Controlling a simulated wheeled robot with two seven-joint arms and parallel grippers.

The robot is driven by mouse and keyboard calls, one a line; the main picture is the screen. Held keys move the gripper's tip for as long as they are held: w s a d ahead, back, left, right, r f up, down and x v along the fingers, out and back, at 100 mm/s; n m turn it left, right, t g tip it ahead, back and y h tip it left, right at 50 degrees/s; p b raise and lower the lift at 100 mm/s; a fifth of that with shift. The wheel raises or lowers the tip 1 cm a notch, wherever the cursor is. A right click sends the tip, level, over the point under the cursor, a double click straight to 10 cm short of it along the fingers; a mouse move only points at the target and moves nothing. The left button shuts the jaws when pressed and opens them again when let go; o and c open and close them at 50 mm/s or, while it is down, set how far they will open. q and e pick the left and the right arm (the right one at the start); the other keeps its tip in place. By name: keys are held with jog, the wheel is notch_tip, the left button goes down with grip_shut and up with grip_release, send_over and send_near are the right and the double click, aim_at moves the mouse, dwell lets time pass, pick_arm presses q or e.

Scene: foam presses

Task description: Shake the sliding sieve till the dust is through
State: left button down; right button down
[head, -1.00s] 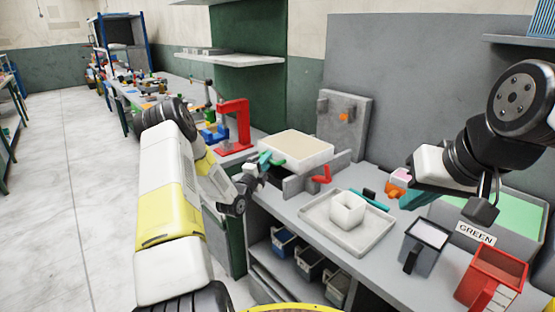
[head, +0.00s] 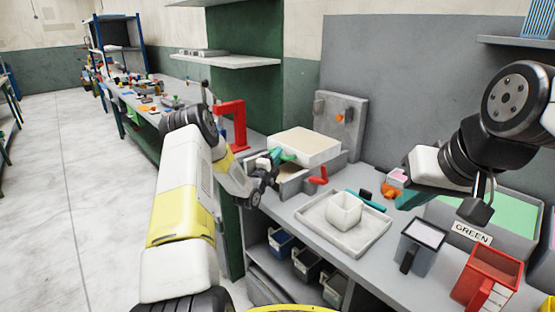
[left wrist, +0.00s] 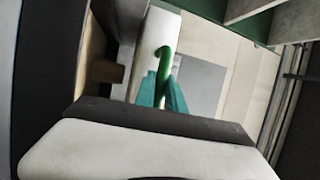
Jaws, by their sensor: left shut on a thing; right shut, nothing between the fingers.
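The sieve (head: 304,142) is a pale square frame with a cream-coloured top, on grey rails (head: 290,186) at the left end of the bench. A green handle (head: 285,156) sticks out of its near left side. My left gripper (head: 273,159) is shut on this handle. In the left wrist view the green handle (left wrist: 166,58) stands between my teal fingers (left wrist: 162,92). My right gripper (head: 408,199) is shut and empty above the right part of the bench. I cannot tell how much dust lies in the sieve, and the space beneath it is hidden.
A pale tray (head: 374,243) with a white square cup (head: 345,209) stands right of the rails. A red stop-like piece (head: 318,176) is beside the rails. A grey jug (head: 421,245), a red jug (head: 487,278) and a green-floored bin labelled GREEN (head: 515,212) are further right.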

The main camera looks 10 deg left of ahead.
pick_arm(q)
jog(key=shift+w+d, duration=0.35)
jog(key=shift+w, duration=0.15)
jog(key=c, duration=1.4)
grip_release()
jog(key=shift+w+d, duration=0.1)
jog(key=shift+d, duration=0.05)
jog(key=shift+v, duration=3.9)
